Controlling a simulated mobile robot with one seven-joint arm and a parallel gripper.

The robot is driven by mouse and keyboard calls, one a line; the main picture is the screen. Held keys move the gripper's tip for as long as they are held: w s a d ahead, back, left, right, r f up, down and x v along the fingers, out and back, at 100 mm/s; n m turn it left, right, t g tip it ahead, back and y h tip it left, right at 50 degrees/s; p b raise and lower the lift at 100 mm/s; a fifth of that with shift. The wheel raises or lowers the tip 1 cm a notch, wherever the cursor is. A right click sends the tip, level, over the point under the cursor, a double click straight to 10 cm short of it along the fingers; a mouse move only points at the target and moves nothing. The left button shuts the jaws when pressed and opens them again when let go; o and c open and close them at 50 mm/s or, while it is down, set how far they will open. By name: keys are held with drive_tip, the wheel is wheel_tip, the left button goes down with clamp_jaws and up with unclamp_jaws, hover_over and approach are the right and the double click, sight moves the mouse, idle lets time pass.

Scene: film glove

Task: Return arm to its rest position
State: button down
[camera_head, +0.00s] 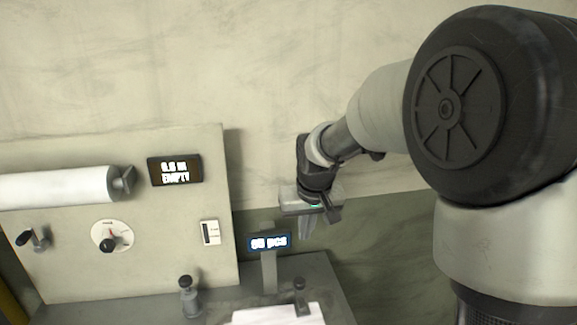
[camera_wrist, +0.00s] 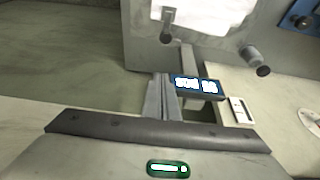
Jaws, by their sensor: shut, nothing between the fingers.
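My gripper (camera_head: 306,228) hangs near the middle of the head view, in front of the pale wall and the dark lower band. Its fingers point down and are shut with nothing between them. They are just above and to the right of the small blue-lit display (camera_head: 269,242). In the wrist view the closed fingers (camera_wrist: 163,98) show beside the same display (camera_wrist: 197,86). My arm reaches in from the right, bent at the elbow.
Below, a post (camera_head: 188,296) and white sheet (camera_head: 280,315) sit on the grey bench. The upper wall area is clear.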

drive_tip(key=s+d+r+m+t, duration=0.1)
drive_tip(key=s+d+r, duration=0.5)
drive_tip(key=s+r, duration=0.45)
drive_tip(key=s+d, duration=0.2)
drive_tip(key=s, duration=0.6)
drive_tip(key=s+d+f+m, duration=0.1)
drive_tip(key=s+d, duration=0.1)
drive_tip(key=s, duration=0.6)
drive_tip(key=shift+s+d+t+h, duration=0.15)
drive_tip(key=shift+d+t+h, duration=0.1)
drive_tip(key=shift+t+h, duration=0.05)
